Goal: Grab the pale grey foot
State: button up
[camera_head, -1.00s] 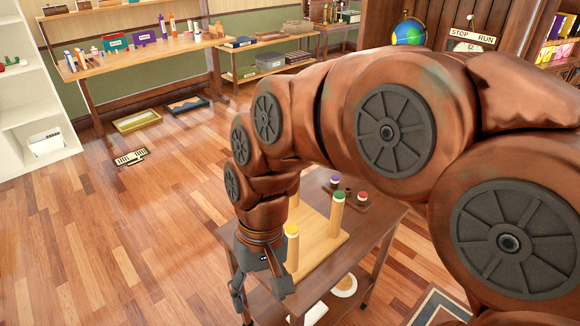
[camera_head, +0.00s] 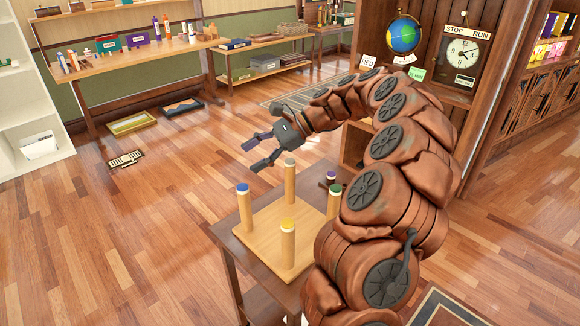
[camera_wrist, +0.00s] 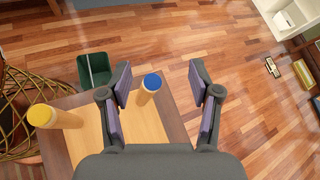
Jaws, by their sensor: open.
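The pale grey foot (camera_head: 290,162) caps a wooden leg standing up from the square wooden board (camera_head: 265,222), at its far corner. My gripper (camera_head: 256,155) is open and empty, pointing left, its fingers left of the grey foot in the picture. No contact with the foot shows. In the wrist view my gripper (camera_wrist: 160,92) has both fingers apart, and the blue foot (camera_wrist: 152,82) appears in the gap between them, farther down. The pale grey foot is not seen in the wrist view.
Similar legs carry a blue foot (camera_head: 243,188), a yellow foot (camera_head: 287,224) and a green foot (camera_head: 335,189). The board lies on a dark table (camera_head: 232,240). A green bin (camera_wrist: 93,68) and wire basket (camera_wrist: 22,75) show in the wrist view. The floor at left is mostly clear.

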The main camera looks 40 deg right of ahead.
aim_at(293, 161)
jog(key=d+f+m+t+h, duration=0.15)
jog(key=d+f+m, duration=0.25)
jog(key=d, duration=0.5)
jog(key=d+f+m+t+y, duration=0.1)
jog(key=d+f+m+t, duration=0.25)
jog(key=d, duration=0.65)
jog(key=shift+m+h, duration=0.35)
jog(key=shift+x, duration=3.85)
jog(key=shift+s+f, duration=0.1)
jog(key=shift+f, duration=0.1)
jog(key=shift+c, duration=0.2)
jog(key=c, duration=0.8)
